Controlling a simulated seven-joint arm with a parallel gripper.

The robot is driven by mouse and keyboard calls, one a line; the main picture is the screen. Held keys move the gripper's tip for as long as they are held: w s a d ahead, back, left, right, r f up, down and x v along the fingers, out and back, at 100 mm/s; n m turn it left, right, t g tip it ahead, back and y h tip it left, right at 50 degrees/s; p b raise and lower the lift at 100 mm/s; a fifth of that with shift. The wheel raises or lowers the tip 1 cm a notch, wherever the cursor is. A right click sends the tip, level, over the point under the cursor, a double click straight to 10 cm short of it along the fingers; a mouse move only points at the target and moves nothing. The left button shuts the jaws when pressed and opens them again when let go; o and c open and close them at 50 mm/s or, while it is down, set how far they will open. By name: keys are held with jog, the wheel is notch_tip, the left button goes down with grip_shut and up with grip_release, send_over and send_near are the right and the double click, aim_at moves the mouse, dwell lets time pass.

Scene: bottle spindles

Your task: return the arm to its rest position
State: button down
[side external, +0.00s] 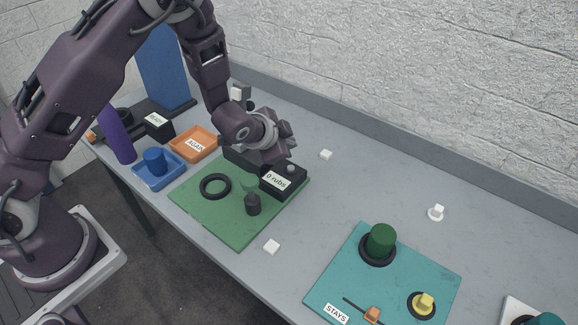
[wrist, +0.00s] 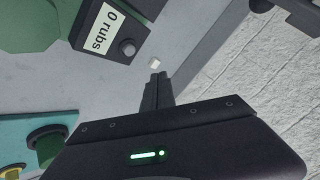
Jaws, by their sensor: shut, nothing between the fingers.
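My gripper (wrist: 157,90) shows in the wrist view with its two dark fingers together and nothing between them. In the side view my arm reaches over the table, and my wrist hangs above the black box labelled "0 rubs" (side external: 277,181); the fingertips are hard to make out there. The same box shows at the top of the wrist view (wrist: 112,33). A small bottle with a dark lower part and a green upper part (side external: 252,203) stands on the green mat (side external: 225,225), beside a black ring (side external: 215,186).
A blue tray (side external: 172,178) holding a blue cylinder, an orange tray (side external: 205,139) and a purple column (side external: 117,135) stand at the left. A teal mat (side external: 340,285) marked "STAYS" carries several pieces at the right. Small white blocks (side external: 272,247) lie about. The table's middle right is mostly clear.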

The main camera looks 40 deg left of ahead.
jog(key=s+a+r+n+g+h, duration=0.1)
jog(key=s+r+n, duration=0.2)
jog(key=s+r, duration=0.55)
jog(key=s+a+r+n+g, duration=0.1)
jog(key=s+a+r+n, duration=0.15)
jog(key=s+r, duration=0.65)
jog(key=s+r+n, duration=0.1)
jog(key=s+r, duration=0.2)
jog(key=s, duration=0.5)
jog(key=s+r+n+g, duration=0.1)
jog(key=s+r, duration=0.2)
jog(key=s, duration=0.5)
jog(key=shift+s+r+g, duration=0.2)
jog(key=shift+s+g, duration=0.1)
jog(key=shift+s, duration=0.1)
